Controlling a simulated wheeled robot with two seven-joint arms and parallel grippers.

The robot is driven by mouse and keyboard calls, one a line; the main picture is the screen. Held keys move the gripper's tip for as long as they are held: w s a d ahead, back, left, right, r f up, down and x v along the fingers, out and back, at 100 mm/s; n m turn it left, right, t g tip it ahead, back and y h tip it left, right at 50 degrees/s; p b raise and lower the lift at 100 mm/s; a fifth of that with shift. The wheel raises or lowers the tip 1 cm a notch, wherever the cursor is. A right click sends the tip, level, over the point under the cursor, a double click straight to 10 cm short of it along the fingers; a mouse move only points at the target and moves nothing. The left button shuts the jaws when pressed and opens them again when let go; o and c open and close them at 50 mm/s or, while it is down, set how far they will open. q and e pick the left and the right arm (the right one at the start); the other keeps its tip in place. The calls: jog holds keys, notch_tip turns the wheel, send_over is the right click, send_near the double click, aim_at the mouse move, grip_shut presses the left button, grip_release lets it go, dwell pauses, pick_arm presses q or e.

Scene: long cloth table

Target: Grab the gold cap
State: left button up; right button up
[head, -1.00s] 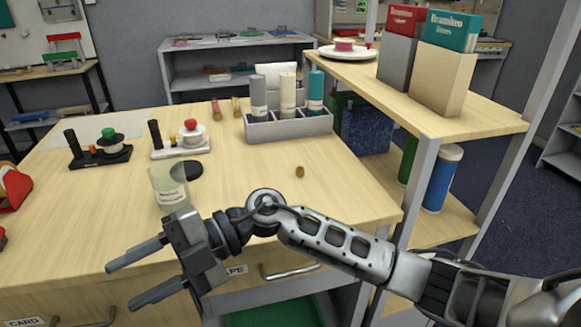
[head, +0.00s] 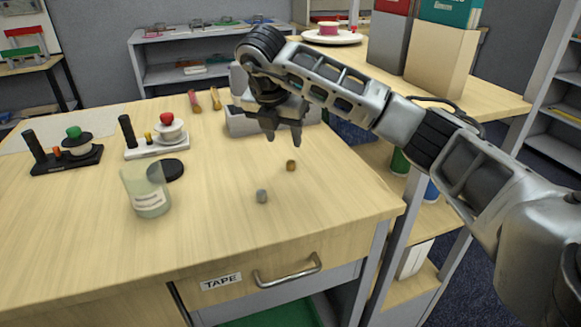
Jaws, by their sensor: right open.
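The gold cap (head: 291,165) is a small brownish-gold cylinder standing on the wooden table (head: 220,235), right of its middle. My right gripper (head: 283,141) points down with its fingers apart. In the picture its fingertips are just above and slightly left of the gold cap. It looks empty, and its height over the table is hard to judge. A similar small grey cap (head: 262,196) stands nearer the front, to the left of the gold cap. My left gripper is not in view.
A clear labelled jar (head: 147,193) and a dark round lid (head: 172,169) are left of the caps. A grey holder (head: 238,124) stands behind my right gripper, partly hidden. The table in front of the caps is clear.

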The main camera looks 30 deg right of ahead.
aim_at(290, 162)
jog(key=x, duration=0.8)
jog(key=shift+f+p, duration=0.35)
grip_shut()
